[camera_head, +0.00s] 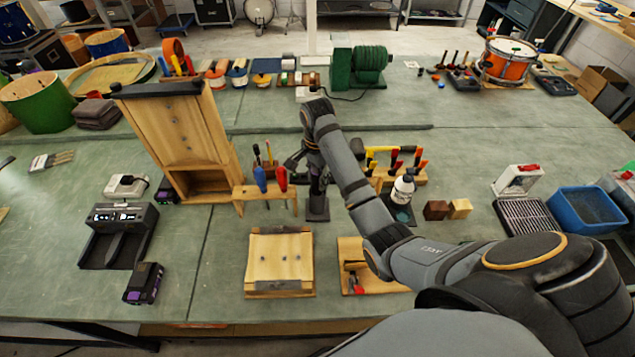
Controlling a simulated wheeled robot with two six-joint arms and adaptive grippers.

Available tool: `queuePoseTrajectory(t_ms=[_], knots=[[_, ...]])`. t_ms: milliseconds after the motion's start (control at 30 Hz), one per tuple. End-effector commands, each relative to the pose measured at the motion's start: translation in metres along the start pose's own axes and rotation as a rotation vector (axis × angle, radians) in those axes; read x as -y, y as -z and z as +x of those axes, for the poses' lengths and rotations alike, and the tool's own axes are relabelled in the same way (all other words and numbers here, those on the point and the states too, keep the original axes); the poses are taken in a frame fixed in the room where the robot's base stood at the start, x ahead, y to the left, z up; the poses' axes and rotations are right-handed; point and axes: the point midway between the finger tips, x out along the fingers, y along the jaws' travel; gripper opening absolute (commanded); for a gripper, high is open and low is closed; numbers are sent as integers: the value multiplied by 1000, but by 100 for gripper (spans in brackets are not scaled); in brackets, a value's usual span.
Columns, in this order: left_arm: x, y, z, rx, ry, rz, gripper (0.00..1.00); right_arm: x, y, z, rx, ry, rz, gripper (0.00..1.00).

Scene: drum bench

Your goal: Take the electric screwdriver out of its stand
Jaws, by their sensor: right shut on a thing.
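The electric screwdriver (316,180) is dark with a bit of purple. It is upright in a small dark stand (317,208) at the middle of the bench. My right arm comes in from the lower right, and its gripper (299,160) is shut on the screwdriver near its upper part. The gripper and wrist hide much of the screwdriver. From this view I cannot tell whether its lower end is clear of the stand. My left gripper is not in view.
A wooden rack (265,191) with blue and red screwdrivers stands close on the left. A wooden cabinet (172,130) rises behind it. A rack of coloured-handled tools (397,174) and a white bottle (403,187) are at right.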

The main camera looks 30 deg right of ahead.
Motion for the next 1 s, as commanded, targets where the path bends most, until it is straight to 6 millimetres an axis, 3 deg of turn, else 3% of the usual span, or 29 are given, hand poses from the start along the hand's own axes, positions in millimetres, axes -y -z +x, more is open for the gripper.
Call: queuePoseTrajectory(t_ms=[100, 467, 633, 900, 1000], knots=[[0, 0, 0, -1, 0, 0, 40, 0, 0, 1, 0, 0, 0, 0], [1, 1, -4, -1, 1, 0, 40, 0, 0, -5, 0, 2, 0, 0], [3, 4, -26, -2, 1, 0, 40, 1, 0, -33, -1, 3, 0, 0], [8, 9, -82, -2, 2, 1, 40, 0, 0, -90, 0, 1, 0, 0], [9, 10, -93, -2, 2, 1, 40, 0, 0, -101, 0, 1, 0, 0]])
